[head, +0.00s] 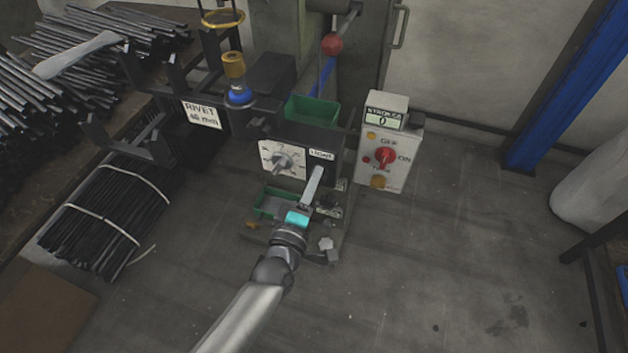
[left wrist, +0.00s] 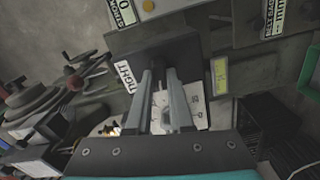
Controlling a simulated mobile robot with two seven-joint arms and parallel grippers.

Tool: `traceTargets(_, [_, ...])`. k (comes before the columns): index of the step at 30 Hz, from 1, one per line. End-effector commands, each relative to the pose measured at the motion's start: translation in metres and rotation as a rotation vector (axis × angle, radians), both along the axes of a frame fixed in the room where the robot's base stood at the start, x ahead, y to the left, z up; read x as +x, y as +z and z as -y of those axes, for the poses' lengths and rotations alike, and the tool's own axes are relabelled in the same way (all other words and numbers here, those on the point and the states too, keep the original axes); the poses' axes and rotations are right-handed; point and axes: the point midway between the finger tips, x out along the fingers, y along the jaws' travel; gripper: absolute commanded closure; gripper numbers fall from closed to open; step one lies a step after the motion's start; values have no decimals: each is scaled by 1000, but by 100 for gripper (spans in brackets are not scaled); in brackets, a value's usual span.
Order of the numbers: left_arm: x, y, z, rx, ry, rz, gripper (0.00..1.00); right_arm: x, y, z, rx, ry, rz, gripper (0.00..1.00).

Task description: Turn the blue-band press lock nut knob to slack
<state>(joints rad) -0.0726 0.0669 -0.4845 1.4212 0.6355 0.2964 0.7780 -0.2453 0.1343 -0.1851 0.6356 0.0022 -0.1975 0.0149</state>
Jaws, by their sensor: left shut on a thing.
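The blue-band press (head: 238,97) stands in the middle of the head view, with a blue ring under a brass-coloured cap. On its front are a white dial plate with a grey pointer knob (head: 283,163) and a small label (head: 322,155), which seems to read TIGHT and also shows in the left wrist view (left wrist: 127,77). My left gripper (head: 316,174) reaches up to the press front just below this label. Its fingers (left wrist: 162,78) are closed on a small part between them, apparently the lock nut knob. The fingers mostly hide it, so its turn cannot be read. My right gripper is not in view.
A grey control box (head: 396,170) with a red switch stands right of the press. Green bins (head: 312,110) sit at the press. A red ball lever (head: 332,43) rises behind. Bundled dark rods (head: 108,215) lie at left. Open floor (head: 450,270) lies right.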

Motion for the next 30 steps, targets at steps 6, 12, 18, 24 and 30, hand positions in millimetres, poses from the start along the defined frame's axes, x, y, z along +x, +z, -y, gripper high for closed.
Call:
traceTargets(6, [-1, -1, 0, -77, -2, -28, 100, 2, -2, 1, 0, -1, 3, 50])
traceTargets(12, [0, -1, 0, -105, -1, -36, 100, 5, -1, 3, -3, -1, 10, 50])
traceTargets(18, [0, -1, 0, -109, -2, -38, 100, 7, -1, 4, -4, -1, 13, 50])
traceTargets(24, [-1, -1, 0, -108, -2, -37, 79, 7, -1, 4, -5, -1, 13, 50])
traceTargets(30, [0, -1, 0, -107, -1, -37, 56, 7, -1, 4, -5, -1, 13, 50])
